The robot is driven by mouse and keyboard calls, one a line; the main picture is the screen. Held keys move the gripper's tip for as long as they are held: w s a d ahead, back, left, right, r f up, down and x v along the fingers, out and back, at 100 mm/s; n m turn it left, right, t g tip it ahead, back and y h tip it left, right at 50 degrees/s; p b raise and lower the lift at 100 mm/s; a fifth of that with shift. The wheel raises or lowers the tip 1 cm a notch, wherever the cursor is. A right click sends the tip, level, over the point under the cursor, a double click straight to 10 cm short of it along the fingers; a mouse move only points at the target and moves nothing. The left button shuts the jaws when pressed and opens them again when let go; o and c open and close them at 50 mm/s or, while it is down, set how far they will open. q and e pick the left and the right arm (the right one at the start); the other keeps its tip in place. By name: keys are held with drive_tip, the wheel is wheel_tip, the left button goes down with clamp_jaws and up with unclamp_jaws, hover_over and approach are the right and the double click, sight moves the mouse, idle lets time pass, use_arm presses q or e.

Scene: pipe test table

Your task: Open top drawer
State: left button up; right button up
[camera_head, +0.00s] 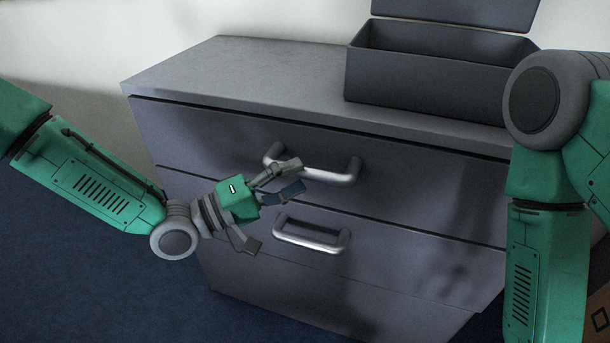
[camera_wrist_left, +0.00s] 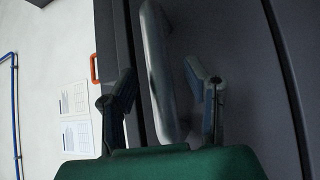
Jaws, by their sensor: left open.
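The grey cabinet has a top drawer (camera_head: 215,140) with a silver bar handle (camera_head: 335,175). The top drawer looks shut. My left gripper (camera_head: 280,190) is open in front of the handle, near its left part. In the left wrist view the handle (camera_wrist_left: 163,75) runs between the two spread fingers of my left gripper (camera_wrist_left: 165,95). I cannot tell whether a finger touches it. My right arm (camera_head: 547,200) comes down at the right edge, and its gripper is out of the picture.
A lower drawer with its own handle (camera_head: 310,237) sits below. An open dark box (camera_head: 425,80) with its lid up stands on the cabinet top (camera_head: 240,75). A blue floor (camera_head: 90,275) lies clear at the left.

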use_arm(q)
drive_tip(key=shift+x, duration=1.2)
use_arm(e)
drive_tip(key=shift+f, duration=0.2)
use_arm(q)
clamp_jaws()
